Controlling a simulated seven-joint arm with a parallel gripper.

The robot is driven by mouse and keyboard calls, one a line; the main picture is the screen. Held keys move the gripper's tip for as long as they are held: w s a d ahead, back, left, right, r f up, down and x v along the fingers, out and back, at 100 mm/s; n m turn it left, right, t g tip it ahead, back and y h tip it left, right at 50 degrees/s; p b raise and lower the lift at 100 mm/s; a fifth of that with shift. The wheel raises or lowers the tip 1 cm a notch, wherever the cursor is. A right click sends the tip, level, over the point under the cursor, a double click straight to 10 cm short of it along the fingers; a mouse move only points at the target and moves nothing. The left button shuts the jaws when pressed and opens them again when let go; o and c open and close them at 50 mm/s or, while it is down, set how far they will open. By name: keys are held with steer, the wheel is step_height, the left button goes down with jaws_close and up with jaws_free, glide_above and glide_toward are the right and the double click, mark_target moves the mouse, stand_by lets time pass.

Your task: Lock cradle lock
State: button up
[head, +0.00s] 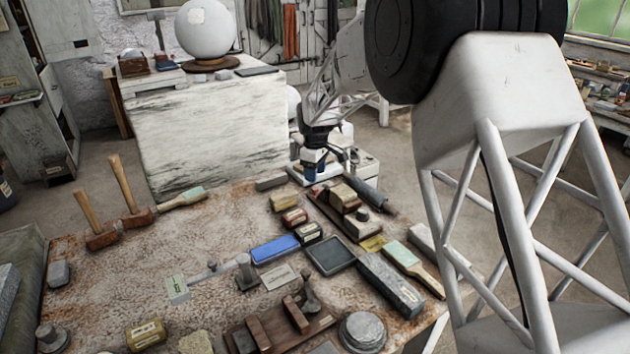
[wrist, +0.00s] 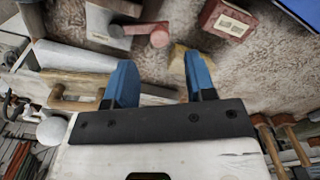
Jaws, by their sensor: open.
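I cannot tell for sure which part is the cradle lock. A white sphere (head: 205,28) rests on a round brown stand (head: 210,65) on the white block at the back; no lock part is clear there. A lever-like metal piece (head: 215,271) with a pale green labelled end (head: 178,289) lies on the near bench. My gripper (head: 315,168) hangs beyond the bench's far edge, above a low white unit (head: 367,172). In the wrist view, my gripper (wrist: 161,80) has its two blue fingers apart with nothing held between them. Both are apart from the lever-like piece.
The bench (head: 120,265) is crowded: a blue box (head: 275,248), a dark square tray (head: 331,255), a grey stone bar (head: 390,285) and two hammers (head: 100,236) at left. A red labelled box (wrist: 228,18) and a wooden-handled tool (wrist: 75,92) lie near the fingers.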

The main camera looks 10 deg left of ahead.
steer(key=shift+r, duration=1.25)
steer(key=shift+a, duration=0.1)
steer(key=c, duration=0.5)
steer(key=shift+s+a+f+n+h, duration=0.15)
steer(key=shift+s+a+n+h, duration=0.2)
steer(key=shift+a, duration=0.2)
steer(key=c, duration=0.4)
steer(key=s+a+n+t+h, duration=0.1)
steer(key=a+n+h, duration=0.1)
steer(key=a, duration=0.1)
steer(key=s+a+n+t+h, duration=0.1)
steer(key=s+a+n+h, duration=0.1)
steer(key=a, duration=0.1)
steer(key=s+a+r+n+h, duration=0.1)
steer(key=a+n+h, duration=0.1)
steer(key=a, duration=0.2)
steer(key=shift+s+a+n+t, duration=0.1)
steer(key=shift+s+n+t, duration=0.2)
steer(key=shift+t, duration=0.1)
jaws_close()
steer(key=shift+s+a+r+h, duration=0.15)
steer(key=shift+a+r+h, duration=0.1)
steer(key=shift+a, duration=0.2)
steer(key=shift+f, duration=0.1)
